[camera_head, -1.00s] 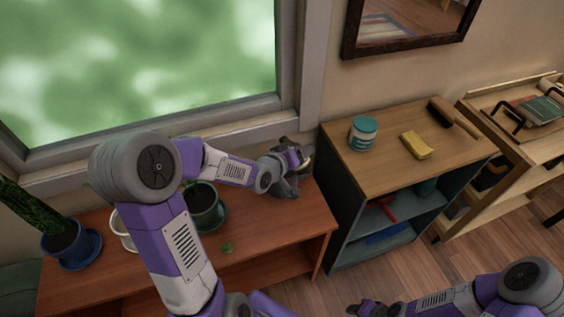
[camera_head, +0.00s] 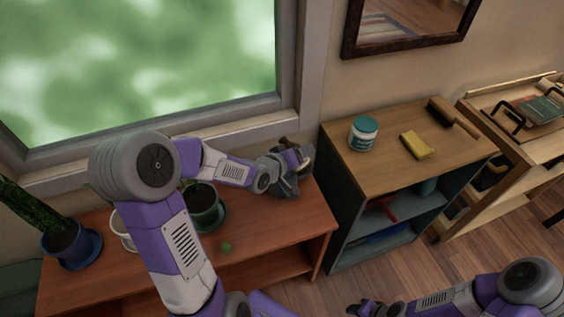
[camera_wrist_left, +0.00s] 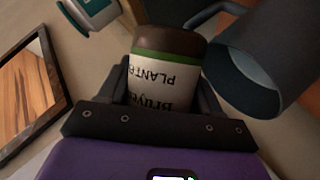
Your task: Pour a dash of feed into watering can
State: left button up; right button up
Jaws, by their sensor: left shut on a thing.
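My left gripper (camera_wrist_left: 165,105) is shut on a dark brown feed bottle (camera_wrist_left: 170,42) with a green band and a pale label, whose print reads upside down in the left wrist view. The grey-blue watering can (camera_wrist_left: 238,85) is close beside the bottle at the right of that view, its round mouth showing. In the head view my left gripper (camera_head: 294,160) is over the right end of the red-brown bench, with the grey watering can (camera_head: 286,187) just below it, partly covered. The bottle's neck is hidden; I cannot tell whether anything flows. My right gripper (camera_head: 362,310) is low at the bottom edge, its jaws unclear.
A teal-lidded white jar (camera_head: 362,134), a yellow sponge (camera_head: 417,145) and a brush (camera_head: 455,118) are on the wooden cabinet (camera_head: 385,175) to the right. Potted plants (camera_head: 203,205) stand on the bench (camera_head: 275,235), partly behind my left arm. The window is behind.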

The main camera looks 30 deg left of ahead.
pick_arm(q)
jog(key=shift+d+r+n, duration=0.15)
jog(key=shift+r+n, duration=0.15)
dwell(0.9)
jog(key=shift+d+r+h+p, duration=0.2)
jog(key=shift+h+p, duration=0.3)
jog(key=shift+p, duration=0.25)
dwell(0.5)
jog(key=shift+d+f+n+h+p, duration=0.25)
jog(key=shift+n+h+p, duration=0.25)
jog(key=shift+n+p, duration=0.3)
dwell(1.7)
jog(key=shift+d+f+n+t+h+p, duration=0.1)
jog(key=shift+f+n+t+h+p, duration=0.2)
jog(key=shift+n+h, duration=0.15)
dwell(2.0)
jog(key=shift+n+p, duration=0.25)
jog(key=shift+p, duration=0.05)
